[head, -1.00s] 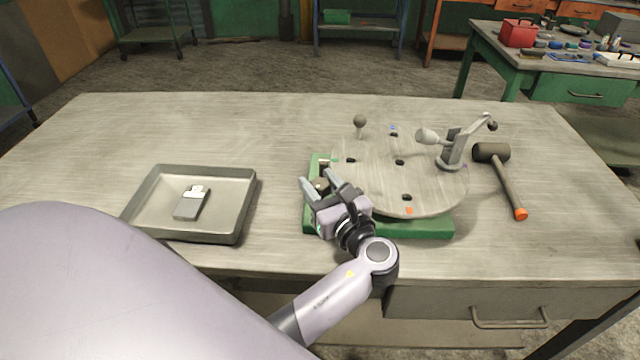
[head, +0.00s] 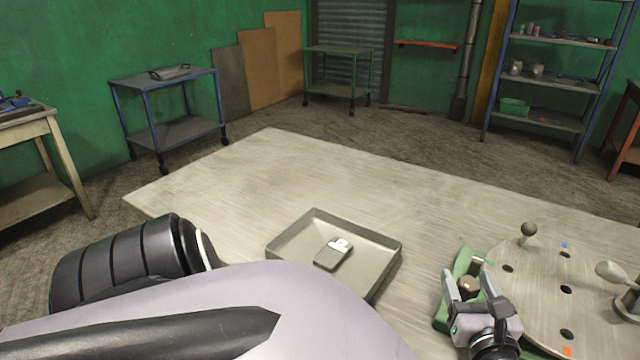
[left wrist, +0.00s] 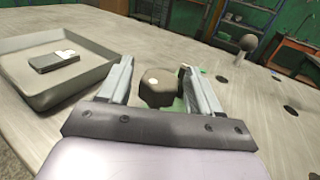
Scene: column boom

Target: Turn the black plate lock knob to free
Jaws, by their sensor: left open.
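The dark plate lock knob (head: 468,285) sits on the green base (head: 441,318) at the left edge of the round grey plate (head: 535,290). In the left wrist view the knob (left wrist: 158,92) is a dark, faceted cap with a pale spot on its top. My left gripper (head: 467,274) is open, with one finger on each side of the knob. In the left wrist view the fingers (left wrist: 157,70) stand apart, with no clear contact on the knob. The knob's lower part is hidden. My right gripper is not in view.
A grey tray (head: 378,278) with a lighter-like grey block (head: 333,254) lies left of the base. The plate carries a ball-topped post (head: 528,232), several dark holes, and a grey clamp (head: 625,290) at the right edge. The table's far part is clear.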

